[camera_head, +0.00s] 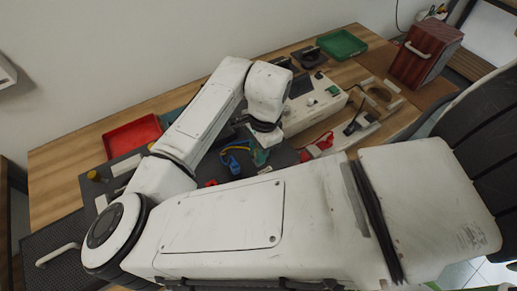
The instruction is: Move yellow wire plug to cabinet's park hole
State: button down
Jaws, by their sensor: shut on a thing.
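My gripper (260,152) points down over the dark mat in the middle of the table, below the white wrist. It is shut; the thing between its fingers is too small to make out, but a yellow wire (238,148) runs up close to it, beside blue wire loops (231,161). The yellow wire's plug itself cannot be seen clearly. A dark red wooden cabinet (425,52) with a pale handle stands at the far right of the table. Its park hole cannot be made out.
A white device box (312,108) stands right of my gripper. A red and white item (318,146) lies in front of it. A red tray (132,135) lies at the left and a green tray (341,45) at the back. Bare wood shows at the back left.

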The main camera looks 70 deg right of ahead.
jog(key=shift+f, duration=0.45)
dwell(0.3)
dwell(0.3)
jog(key=c, duration=0.9)
grip_release()
jog(key=shift+s+d+r+p, duration=0.15)
jog(key=shift+r+p, duration=0.4)
jog(key=shift+r, duration=2.1)
jog(key=shift+s+d+r+p, duration=0.15)
jog(key=shift+r+p, duration=0.35)
jog(key=shift+r, duration=2.1)
jog(key=shift+s+d+r+p, duration=0.1)
jog(key=shift+d+r+p, duration=0.3)
jog(key=shift+r, duration=2.25)
jog(key=shift+a, duration=0.15)
